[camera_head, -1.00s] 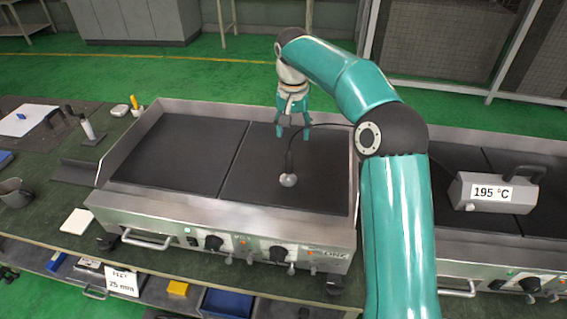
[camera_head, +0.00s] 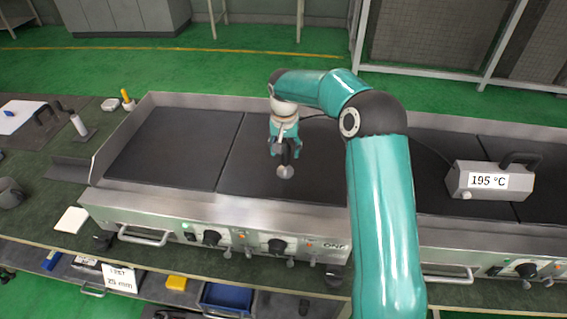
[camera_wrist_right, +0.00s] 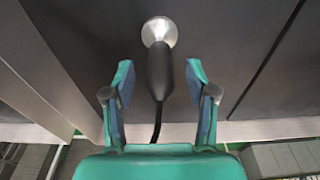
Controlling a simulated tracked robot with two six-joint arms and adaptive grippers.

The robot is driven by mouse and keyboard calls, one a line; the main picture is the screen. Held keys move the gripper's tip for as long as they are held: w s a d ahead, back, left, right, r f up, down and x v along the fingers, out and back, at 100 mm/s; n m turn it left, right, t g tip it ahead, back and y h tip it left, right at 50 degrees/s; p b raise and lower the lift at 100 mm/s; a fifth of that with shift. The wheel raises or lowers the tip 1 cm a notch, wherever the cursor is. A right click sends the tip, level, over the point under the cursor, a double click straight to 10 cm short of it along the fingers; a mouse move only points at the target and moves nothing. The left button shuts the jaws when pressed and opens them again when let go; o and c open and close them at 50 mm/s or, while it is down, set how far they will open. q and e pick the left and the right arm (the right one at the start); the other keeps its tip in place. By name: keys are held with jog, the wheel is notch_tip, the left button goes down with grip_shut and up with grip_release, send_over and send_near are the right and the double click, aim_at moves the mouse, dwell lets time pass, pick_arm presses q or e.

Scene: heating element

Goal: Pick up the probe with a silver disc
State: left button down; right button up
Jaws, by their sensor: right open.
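The probe (camera_head: 286,171) has a round silver disc and a black handle. It shows over the right half of the left griddle, with its disc toward the front. In the right wrist view the probe's handle (camera_wrist_right: 160,75) lies between the two fingers, with the disc beyond the fingertips and a black cable running back toward the palm. My right gripper (camera_head: 285,153) is open around the handle, with a gap on each side; it also shows in the right wrist view (camera_wrist_right: 161,75). My left gripper is not in view.
The left griddle (camera_head: 175,150) has raised steel side walls and front knobs. A grey box marked 195 °C (camera_head: 490,181) sits on the right griddle. A yellow-handled tool (camera_head: 127,99) and a white block (camera_head: 72,220) lie on the bench. The griddle's left plate is clear.

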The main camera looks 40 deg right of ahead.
aim_at(286, 158)
jog(key=shift+w+d+f+p, duration=0.1)
jog(key=shift+d+f+p, duration=0.05)
jog(key=shift+f, duration=0.6)
jog(key=shift+w+d+f+p, duration=0.1)
jog(key=shift+f+p, duration=0.1)
jog(key=shift+f, duration=0.6)
jog(key=shift+w+d+f+p, duration=0.1)
jog(key=shift+d+f+p, duration=0.05)
jog(key=shift+f, duration=0.6)
grip_shut()
